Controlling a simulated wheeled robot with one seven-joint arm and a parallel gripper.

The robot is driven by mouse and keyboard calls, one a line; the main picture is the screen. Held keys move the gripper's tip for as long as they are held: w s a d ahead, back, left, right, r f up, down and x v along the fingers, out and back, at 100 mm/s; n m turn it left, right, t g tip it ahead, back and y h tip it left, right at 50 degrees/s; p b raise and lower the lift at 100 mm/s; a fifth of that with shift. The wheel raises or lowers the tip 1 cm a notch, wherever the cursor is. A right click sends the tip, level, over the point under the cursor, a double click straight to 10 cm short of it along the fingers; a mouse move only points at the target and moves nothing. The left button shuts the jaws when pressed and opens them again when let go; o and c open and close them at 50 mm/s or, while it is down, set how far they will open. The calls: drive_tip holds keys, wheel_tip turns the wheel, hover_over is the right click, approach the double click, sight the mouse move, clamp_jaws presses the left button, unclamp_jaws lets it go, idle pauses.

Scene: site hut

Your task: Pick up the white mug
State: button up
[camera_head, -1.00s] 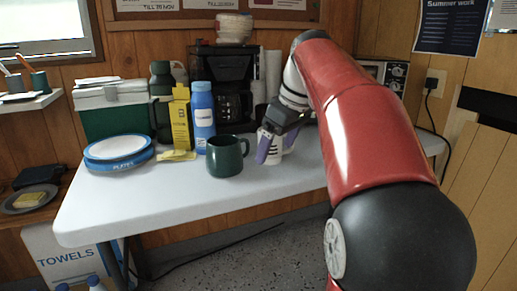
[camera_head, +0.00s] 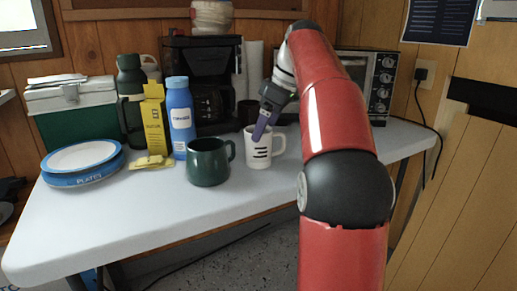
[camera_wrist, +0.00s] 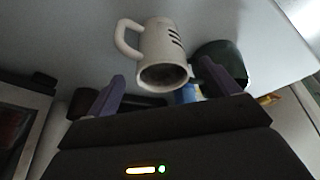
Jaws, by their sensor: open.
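The white mug (camera_head: 258,153) stands upright on the white table, with dark stripes on its side and its handle to the right in the head view. In the wrist view the white mug (camera_wrist: 163,45) appears inverted, with its open mouth toward me. My gripper (camera_head: 260,131) is at the mug's rim in the head view, its purple finger overlapping the upper part of the mug. In the wrist view my gripper (camera_wrist: 163,72) is open, with the mug showing between and beyond the two fingers. I cannot tell whether a finger touches it.
A dark green mug (camera_head: 208,165) stands just left of the white mug. Behind are a blue bottle (camera_head: 179,115), a yellow box (camera_head: 155,125), a coffee maker (camera_head: 200,75) and a toaster oven (camera_head: 382,82). Blue-rimmed plates (camera_head: 83,163) lie at left. The table front (camera_head: 130,225) is clear.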

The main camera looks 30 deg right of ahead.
sight(258, 144)
drive_tip(key=b+x, duration=0.2)
drive_tip(key=x, duration=0.4)
drive_tip(key=shift+a+f, duration=0.1)
drive_tip(key=shift+f, duration=0.2)
drive_tip(key=c, duration=1.2)
